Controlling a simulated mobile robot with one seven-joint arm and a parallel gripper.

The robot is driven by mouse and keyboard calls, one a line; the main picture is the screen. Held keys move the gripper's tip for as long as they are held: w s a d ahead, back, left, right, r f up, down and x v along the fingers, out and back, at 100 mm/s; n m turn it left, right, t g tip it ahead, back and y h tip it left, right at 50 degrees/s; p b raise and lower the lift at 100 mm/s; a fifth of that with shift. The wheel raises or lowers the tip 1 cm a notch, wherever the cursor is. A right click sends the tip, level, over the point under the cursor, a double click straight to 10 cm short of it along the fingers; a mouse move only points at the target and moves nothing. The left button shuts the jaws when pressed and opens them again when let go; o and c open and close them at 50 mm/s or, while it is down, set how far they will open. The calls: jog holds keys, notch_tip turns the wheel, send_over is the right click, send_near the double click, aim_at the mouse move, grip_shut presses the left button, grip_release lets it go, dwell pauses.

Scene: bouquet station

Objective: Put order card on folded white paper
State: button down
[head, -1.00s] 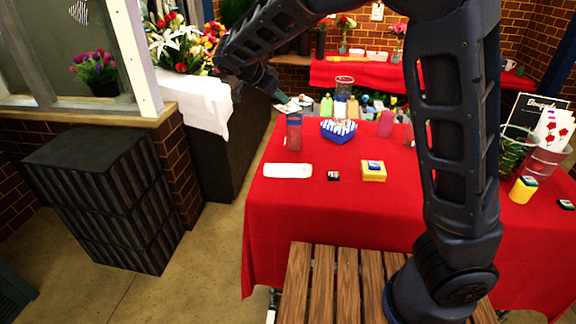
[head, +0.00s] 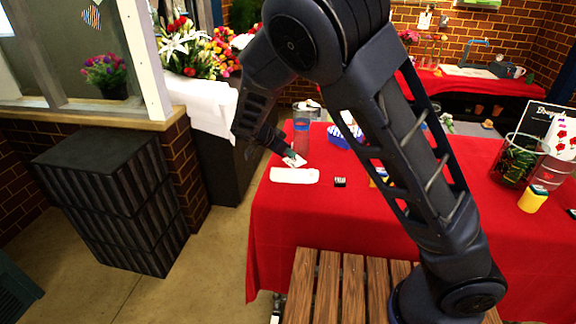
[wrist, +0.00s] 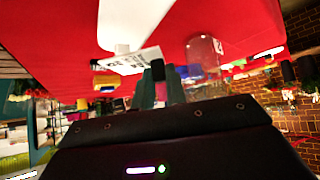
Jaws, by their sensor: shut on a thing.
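The order card (head: 294,160) is a small white card with dark print, also in the wrist view (wrist: 128,63). My gripper (head: 286,153) is shut on the card's edge, and its fingers also show in the wrist view (wrist: 158,75). The folded white paper (head: 294,176) is a flat white strip near the front left of the red table. It also shows in the wrist view (wrist: 128,22), partly covered by the card. The card is tilted at the paper's back edge; I cannot tell whether they touch.
A clear cylinder with blue inside (head: 301,125) stands just behind the card. A small black-and-white block (head: 340,182) lies right of the paper on the red table (head: 300,235).

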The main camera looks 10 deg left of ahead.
aim_at(288, 172)
jog(key=shift+f, duration=2.9)
jog(key=c, duration=1.4)
grip_release()
jog(key=shift+f, duration=0.1)
jog(key=shift+c, duration=0.2)
